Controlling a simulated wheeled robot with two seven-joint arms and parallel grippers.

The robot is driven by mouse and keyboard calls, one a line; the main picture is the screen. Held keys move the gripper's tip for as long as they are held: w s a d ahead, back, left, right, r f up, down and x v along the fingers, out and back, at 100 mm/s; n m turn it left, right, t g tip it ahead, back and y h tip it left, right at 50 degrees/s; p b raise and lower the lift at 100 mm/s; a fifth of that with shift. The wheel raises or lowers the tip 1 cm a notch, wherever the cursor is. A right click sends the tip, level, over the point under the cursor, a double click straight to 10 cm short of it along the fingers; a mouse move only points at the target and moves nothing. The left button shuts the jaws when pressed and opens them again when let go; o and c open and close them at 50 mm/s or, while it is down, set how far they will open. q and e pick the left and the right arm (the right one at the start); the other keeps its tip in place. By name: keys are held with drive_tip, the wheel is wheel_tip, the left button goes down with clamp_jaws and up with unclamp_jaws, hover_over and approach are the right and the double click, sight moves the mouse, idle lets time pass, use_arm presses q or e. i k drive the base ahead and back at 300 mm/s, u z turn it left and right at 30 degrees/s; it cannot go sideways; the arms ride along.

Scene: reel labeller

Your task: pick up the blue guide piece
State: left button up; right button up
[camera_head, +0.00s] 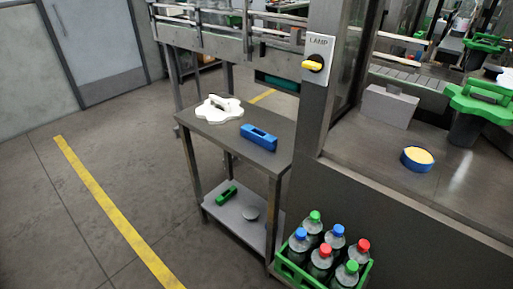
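The blue guide piece (260,137) is a block with a slot or recess in its top. It lies on the upper shelf of a small grey metal side table (226,133), near the table's right end. A white lobed piece with a handle (218,110) lies on the same shelf, behind and to the left of it, with a small gap between them. Neither of my grippers shows in the head view.
The lower shelf (227,208) holds a green piece (226,194) and a grey disc (250,213). A green bottle crate (292,272) stands at the table's front right. A machine post with a yellow LAMP knob (314,65) rises to the right. Floor on the left is clear.

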sight(261, 138)
drive_tip(key=u, duration=1.45)
drive_tip(key=i, duration=2.3)
drive_tip(key=z, duration=2.3)
